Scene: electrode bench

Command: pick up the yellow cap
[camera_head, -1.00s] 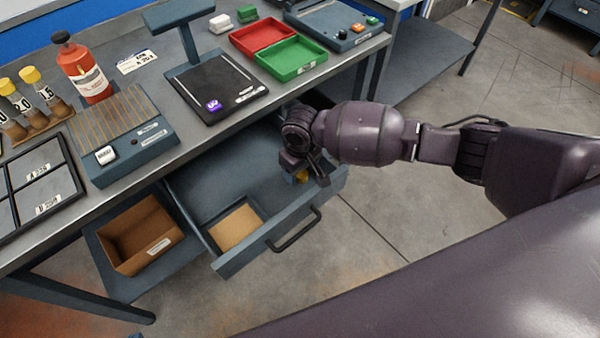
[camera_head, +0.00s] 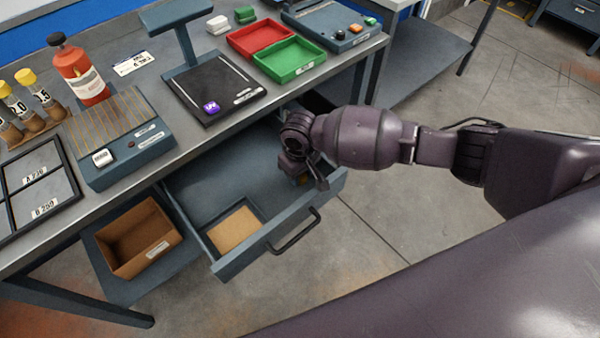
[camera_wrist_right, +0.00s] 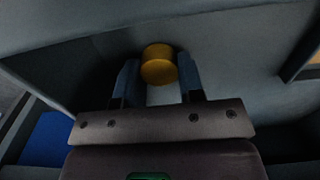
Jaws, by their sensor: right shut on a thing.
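The yellow cap (camera_wrist_right: 158,64) is a short round piece inside the open drawer (camera_head: 228,262), near the drawer's right end. In the wrist view it sits between the two finger tips of my right gripper (camera_wrist_right: 159,78), which is shut on it. In the head view only a small dark-yellow bit of the cap (camera_head: 302,179) shows under my right gripper (camera_head: 306,182). I cannot tell whether the cap touches the drawer floor. My left gripper is not in view.
The drawer's front wall and handle (camera_head: 296,234) stand close to my right gripper. The bench top (camera_head: 210,145) overhangs the drawer's back. A cardboard pad (camera_head: 235,230) lies in the drawer's left part. An open brown box (camera_head: 135,240) stands on the shelf at left.

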